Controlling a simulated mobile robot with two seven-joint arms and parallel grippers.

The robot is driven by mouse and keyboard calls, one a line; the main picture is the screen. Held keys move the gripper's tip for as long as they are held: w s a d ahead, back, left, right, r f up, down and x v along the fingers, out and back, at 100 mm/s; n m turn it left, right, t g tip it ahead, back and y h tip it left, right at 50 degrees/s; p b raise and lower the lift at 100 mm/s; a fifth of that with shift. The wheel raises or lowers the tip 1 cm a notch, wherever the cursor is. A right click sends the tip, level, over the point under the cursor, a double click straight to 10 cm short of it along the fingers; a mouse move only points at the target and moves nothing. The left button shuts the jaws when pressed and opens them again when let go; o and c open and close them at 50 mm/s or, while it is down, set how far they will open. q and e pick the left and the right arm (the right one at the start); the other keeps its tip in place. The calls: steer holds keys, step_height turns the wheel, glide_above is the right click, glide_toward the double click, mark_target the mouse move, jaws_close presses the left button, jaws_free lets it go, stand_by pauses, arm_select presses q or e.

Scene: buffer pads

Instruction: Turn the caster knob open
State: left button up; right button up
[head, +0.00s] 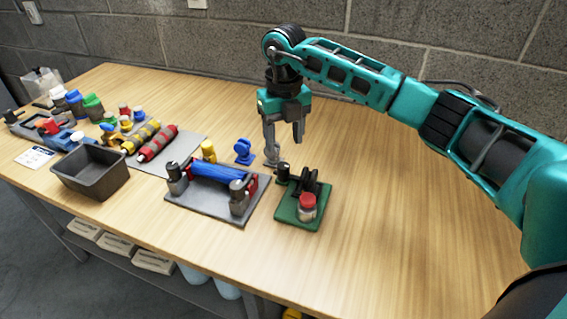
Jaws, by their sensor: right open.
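I cannot tell for certain which part is the caster knob. A small blue wheel-like piece on a foot (244,150) stands on the table in the middle. A small grey piece (272,158) sits just right of it. My right gripper (284,142) points down, open and empty, above and right of the blue piece, close over the grey piece. I cannot tell if a finger touches the grey piece. In front is a green pad (287,212) with a black clamp-like fixture (304,182) and a red-capped jar (307,205). My left gripper is out of view.
A grey pad (181,197) left of the green one holds a blue roller (215,172) between upright posts; a yellow piece (208,151) stands behind. Further left are a dark bin (90,172) and several coloured parts. The table's right side is clear.

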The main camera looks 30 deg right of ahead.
mark_target(284, 165)
step_height(284, 165, down, 8)
steer(key=shift+f, duration=0.1)
stand_by(0.4)
steer(key=c, duration=1.1)
